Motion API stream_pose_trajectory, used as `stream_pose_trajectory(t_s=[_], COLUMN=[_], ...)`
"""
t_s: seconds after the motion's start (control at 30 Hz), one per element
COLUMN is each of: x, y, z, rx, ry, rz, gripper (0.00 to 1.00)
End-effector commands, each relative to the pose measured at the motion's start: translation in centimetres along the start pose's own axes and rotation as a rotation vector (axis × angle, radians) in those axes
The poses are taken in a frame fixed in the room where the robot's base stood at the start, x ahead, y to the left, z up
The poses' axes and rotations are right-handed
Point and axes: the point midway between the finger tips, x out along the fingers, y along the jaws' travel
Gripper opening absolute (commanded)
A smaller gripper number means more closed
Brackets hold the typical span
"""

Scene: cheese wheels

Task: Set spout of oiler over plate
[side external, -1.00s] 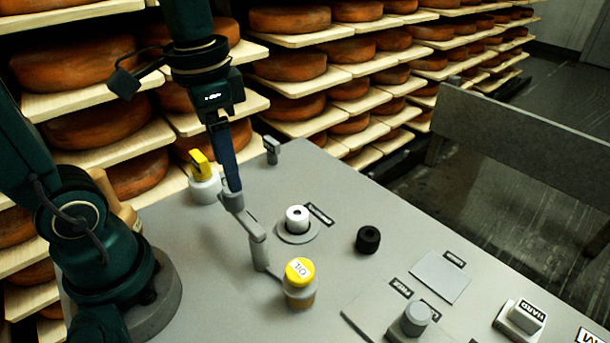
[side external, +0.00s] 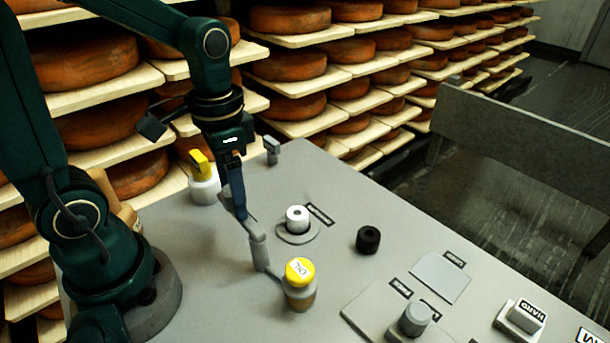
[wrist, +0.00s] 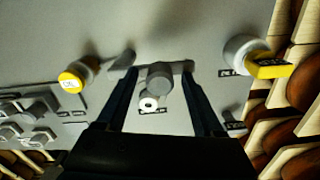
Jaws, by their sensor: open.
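The oiler (side external: 300,292) is a bottle with a yellow cap marked OIL, standing on the grey table; in the wrist view its cap (wrist: 70,82) is at left. A jointed grey spout arm (side external: 258,250) rises beside the bottle and runs up-left toward my gripper (side external: 242,215). In the wrist view my gripper (wrist: 162,98) is open, with a round grey end piece (wrist: 160,77) and a grey bar between or below its fingers. I cannot tell whether they touch. A flat grey labelled plate (side external: 441,276) lies right of the oiler; a round plate (side external: 284,237) lies under a white cylinder.
The white cylinder (side external: 297,217) is close to my gripper. A black knob (side external: 368,239), a grey knob on a slab (side external: 414,318) and a labelled block (side external: 522,317) stand to the right. A white base with a yellow lever (side external: 204,180) stands behind. Cheese shelves border the table.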

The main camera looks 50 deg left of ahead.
Motion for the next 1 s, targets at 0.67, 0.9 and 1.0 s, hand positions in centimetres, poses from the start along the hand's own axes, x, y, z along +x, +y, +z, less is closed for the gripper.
stream_pose_trajectory(t_s=[0.67, 0.9, 1.0], x=[-0.06, -0.08, -0.08], y=[-0.02, -0.03, -0.04], z=[-0.01, -0.01, -0.01], rx=[0.000, 0.001, 0.001], ry=[0.001, 0.001, 0.001], rz=[-0.001, -0.001, -0.001], gripper=[0.00, 0.00, 0.00])
